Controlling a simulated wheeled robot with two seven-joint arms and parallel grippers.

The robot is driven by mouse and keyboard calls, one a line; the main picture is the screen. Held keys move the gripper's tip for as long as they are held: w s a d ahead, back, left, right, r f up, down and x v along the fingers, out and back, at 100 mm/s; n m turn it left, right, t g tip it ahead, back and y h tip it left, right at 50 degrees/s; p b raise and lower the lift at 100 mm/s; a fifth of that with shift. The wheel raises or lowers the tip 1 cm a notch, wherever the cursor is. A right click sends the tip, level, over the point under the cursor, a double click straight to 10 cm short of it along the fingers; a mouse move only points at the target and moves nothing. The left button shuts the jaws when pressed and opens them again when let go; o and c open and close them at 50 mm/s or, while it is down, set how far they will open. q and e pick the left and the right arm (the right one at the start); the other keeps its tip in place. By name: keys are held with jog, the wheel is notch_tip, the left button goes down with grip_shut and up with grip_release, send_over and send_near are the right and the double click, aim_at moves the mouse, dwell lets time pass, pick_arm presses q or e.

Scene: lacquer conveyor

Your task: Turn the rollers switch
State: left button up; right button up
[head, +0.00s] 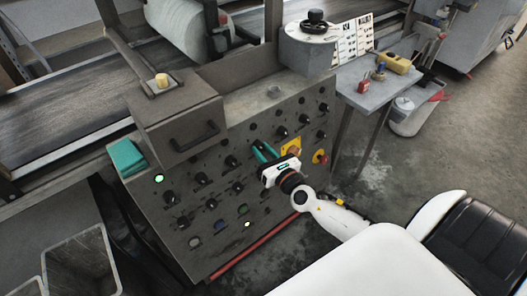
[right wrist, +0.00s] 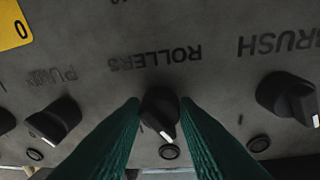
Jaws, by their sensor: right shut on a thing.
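The rollers switch (right wrist: 160,112) is a black rotary knob on the grey control panel (head: 205,262). In the right wrist view its ROLLERS label reads upside down, and its pale pointer mark points down and slightly right. My right gripper (head: 261,151) is at the panel face, its green fingers one on each side of the knob and shut on it. The fingers also show in the right wrist view (right wrist: 160,105). In the head view the gripper hides this knob. My left gripper is not in view.
The PUMP knob (right wrist: 53,120) and BRUSH knob (right wrist: 289,98) flank the switch. A yellow plate (right wrist: 13,25) is close by. A side table (head: 375,97) stands at right, with open floor in front.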

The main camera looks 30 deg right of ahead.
jog(key=shift+m, duration=0.3)
jog(key=shift+a+r+m+g+h+p, duration=0.1)
jog(key=shift+m+g+h+p, duration=0.5)
jog(key=shift+m, duration=1.4)
jog(key=shift+r+m+g+h+p, duration=0.1)
jog(key=shift+m+p, duration=0.85)
jog(key=shift+m, duration=1.05)
jog(key=shift+a+r+m+g+h+p, duration=0.1)
jog(key=shift+m+g+h+p, duration=0.2)
jog(key=shift+m+p, duration=1.1)
jog(key=shift+m+b, duration=0.55)
jog(key=shift+m, duration=0.25)
jog(key=o, duration=1)
jog(key=shift+c, duration=0.2)
